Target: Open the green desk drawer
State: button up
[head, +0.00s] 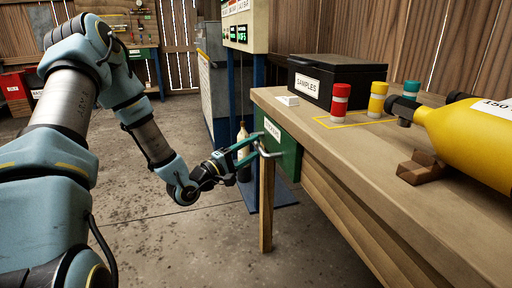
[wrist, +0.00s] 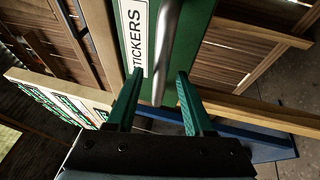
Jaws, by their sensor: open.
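The green drawer (head: 288,154) sits under the left end of the wooden desk top, its front about flush with the desk. It carries a white label and a grey metal bar handle (head: 268,153). The drawer front (wrist: 194,50) also fills the upper middle of the wrist view, with the "STICKERS" label and the handle (wrist: 171,45). My gripper (head: 254,148) is at the handle. In the wrist view its two green fingers (wrist: 157,88) are apart, with the handle between their tips. Whether either finger touches the handle cannot be told.
On the desk (head: 352,150) stand a black samples box (head: 335,82), red (head: 340,104), yellow (head: 377,100) and teal (head: 411,90) cylinders, and a yellow tank (head: 470,138). A wooden desk leg (head: 266,205) stands below the drawer. The floor (head: 170,240) left of the desk is clear.

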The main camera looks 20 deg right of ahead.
jog(key=shift+x, duration=0.95)
grip_shut()
dwell(0.8)
